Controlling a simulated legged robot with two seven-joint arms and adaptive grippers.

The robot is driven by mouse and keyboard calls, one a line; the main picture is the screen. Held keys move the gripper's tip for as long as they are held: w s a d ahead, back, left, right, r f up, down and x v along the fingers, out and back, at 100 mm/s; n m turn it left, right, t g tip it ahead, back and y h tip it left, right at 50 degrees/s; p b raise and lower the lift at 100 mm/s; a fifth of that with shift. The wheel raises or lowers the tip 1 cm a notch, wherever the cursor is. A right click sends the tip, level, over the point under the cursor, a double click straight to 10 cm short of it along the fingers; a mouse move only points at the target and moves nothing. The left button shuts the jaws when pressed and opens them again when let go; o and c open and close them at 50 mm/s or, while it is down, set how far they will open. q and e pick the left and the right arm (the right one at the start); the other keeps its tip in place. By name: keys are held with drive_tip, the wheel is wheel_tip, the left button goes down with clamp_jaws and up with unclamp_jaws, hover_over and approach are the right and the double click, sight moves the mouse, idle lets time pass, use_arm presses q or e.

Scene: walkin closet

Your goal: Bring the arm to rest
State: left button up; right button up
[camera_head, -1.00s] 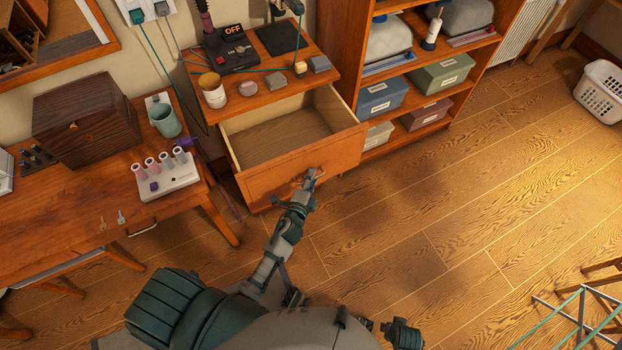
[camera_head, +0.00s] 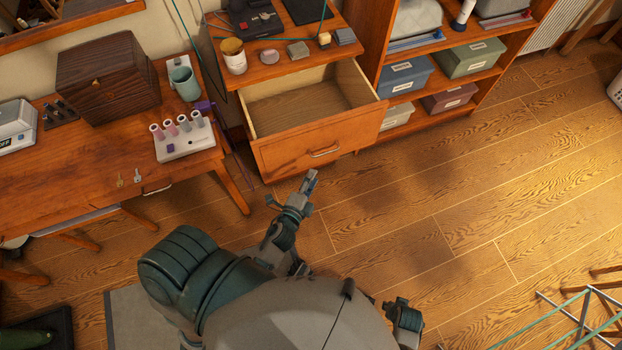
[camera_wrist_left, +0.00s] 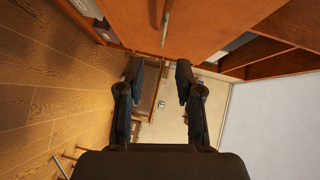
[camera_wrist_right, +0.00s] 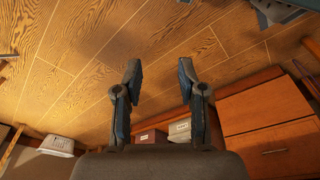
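My left gripper (camera_head: 311,181) is just in front of the pulled-out drawer (camera_head: 318,146), apart from its metal handle (camera_head: 325,153). In the left wrist view its two fingers (camera_wrist_left: 160,82) are spread with nothing between them, and the drawer front and handle (camera_wrist_left: 165,28) show above them. The drawer stands open and looks empty inside. My right gripper (camera_wrist_right: 160,82) shows only in the right wrist view, with its fingers spread and empty over the wooden floor. In the head view the right gripper is hidden.
Shelves with lidded boxes (camera_head: 405,75) stand right of the drawer. A metal frame (camera_head: 580,320) is at bottom right. The middle floor is clear.

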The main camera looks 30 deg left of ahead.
use_arm(q)
drive_tip(key=shift+d, duration=0.15)
use_arm(e)
drive_tip(key=shift+d, duration=0.15)
use_arm(q)
drive_tip(key=s+f+n+g+p, duration=0.1)
drive_tip(key=s+f+n+g, duration=0.3)
drive_tip(key=f, duration=0.4)
drive_tip(key=s+a+f+n+g+p, duration=0.1)
drive_tip(key=s+f+n+g, duration=0.3)
drive_tip(key=f, duration=0.5)
drive_tip(key=s+f+n+g+p, duration=0.1)
drive_tip(key=s+f+n+g, duration=0.15)
drive_tip(key=s+f, duration=0.45)
drive_tip(key=s+f+n+g+h, duration=0.1)
drive_tip(key=s+f+n+g, duration=0.2)
drive_tip(key=s+f, duration=0.3)
drive_tip(key=s+g, duration=0.1)
drive_tip(key=s, duration=0.1)
drive_tip(key=shift+s+d+f, duration=0.25)
drive_tip(key=shift+s+f, duration=0.05)
drive_tip(key=shift+s, duration=0.05)
use_arm(e)
drive_tip(key=s+f, duration=0.4)
drive_tip(key=f, duration=0.4)
drive_tip(key=shift+d+f, duration=0.15)
use_arm(q)
drive_tip(key=shift+a, duration=0.1)
use_arm(e)
drive_tip(key=shift+w, duration=0.1)
